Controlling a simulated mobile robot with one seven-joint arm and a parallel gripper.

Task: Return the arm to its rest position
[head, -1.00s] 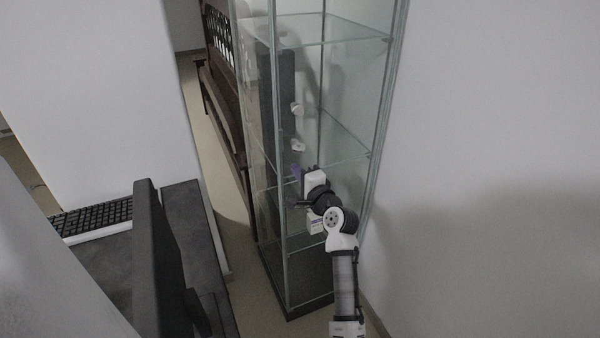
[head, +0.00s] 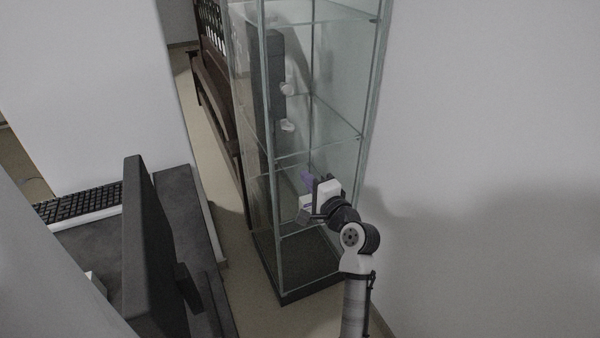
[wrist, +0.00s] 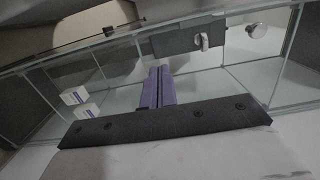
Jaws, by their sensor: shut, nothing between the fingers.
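My arm reaches up from the bottom of the head view, in front of the glass cabinet (head: 271,150). My gripper (head: 305,177) has purple fingers and points at the cabinet; from the head view I cannot tell whether the fingertips are inside it or in front of the glass. In the wrist view the two purple fingers of my gripper (wrist: 160,72) lie side by side, shut, with nothing between them. Two small white boxes with purple marks, a farther box (wrist: 73,96) and a nearer box (wrist: 87,111), stand at the left in the wrist view.
A dark panel (head: 268,80) with white knobs stands in the cabinet. A desk with a keyboard (head: 85,203) and a dark monitor (head: 150,250) is at left. A wooden bench (head: 212,85) stands behind. A bare wall (head: 480,120) is close on the right.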

